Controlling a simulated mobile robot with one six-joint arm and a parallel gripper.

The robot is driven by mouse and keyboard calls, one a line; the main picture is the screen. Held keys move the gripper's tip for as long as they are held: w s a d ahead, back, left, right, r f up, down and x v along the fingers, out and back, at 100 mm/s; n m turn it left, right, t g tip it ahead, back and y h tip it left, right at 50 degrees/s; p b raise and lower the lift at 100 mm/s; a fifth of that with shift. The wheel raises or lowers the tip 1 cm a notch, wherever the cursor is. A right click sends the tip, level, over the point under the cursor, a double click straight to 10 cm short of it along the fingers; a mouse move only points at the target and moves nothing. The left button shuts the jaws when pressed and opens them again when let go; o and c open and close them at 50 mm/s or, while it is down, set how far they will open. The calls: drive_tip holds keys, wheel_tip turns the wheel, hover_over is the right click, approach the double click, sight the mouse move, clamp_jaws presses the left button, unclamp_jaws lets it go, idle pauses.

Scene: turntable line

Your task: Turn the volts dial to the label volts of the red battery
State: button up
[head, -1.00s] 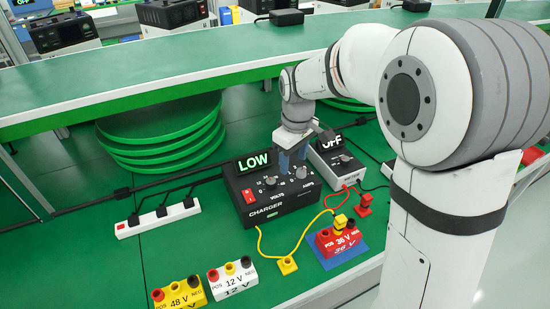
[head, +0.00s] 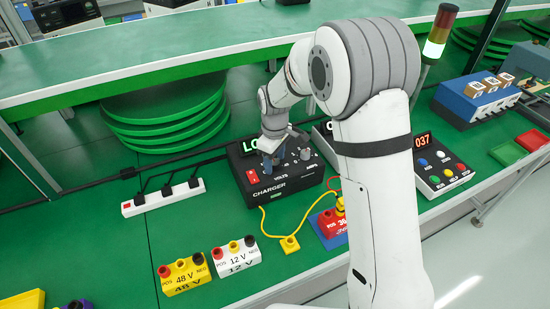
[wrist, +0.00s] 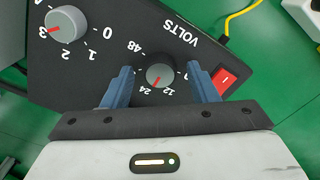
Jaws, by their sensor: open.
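The black charger (head: 285,192) stands on the green bench, its lit display (head: 252,145) partly hidden. Its grey volts dial (wrist: 159,75) lies between the fingers of my open gripper (wrist: 159,70); I cannot tell whether they touch it. Its red pointer aims close to 24, on the side toward 12. Labels 48, 24 and 12 show; the left finger covers part of the scale. In the head view my gripper (head: 272,158) is over the charger's left dial. The red battery (head: 327,222) sits on a blue mat, its label beginning with 36, partly hidden by my arm.
The amps dial (wrist: 67,23) sits beside the volts dial, and a red switch (wrist: 224,79) is near the right finger. A yellow battery (head: 185,275), a white battery (head: 237,256) and a yellow plug (head: 290,244) are in front. A power strip (head: 163,198) lies left.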

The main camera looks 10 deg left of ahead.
drive_tip(key=c, duration=1)
drive_tip(key=shift+o, duration=0.2)
drive_tip(key=shift+m, duration=0.5)
drive_tip(key=m+b, duration=0.1)
drive_tip(key=m, duration=0.2)
drive_tip(key=shift+m, duration=0.4)
drive_tip(key=m+b, duration=0.1)
drive_tip(key=m, duration=0.3)
drive_tip(key=shift+m, duration=0.4)
drive_tip(key=o, duration=1)
drive_tip(key=shift+c, duration=0.2)
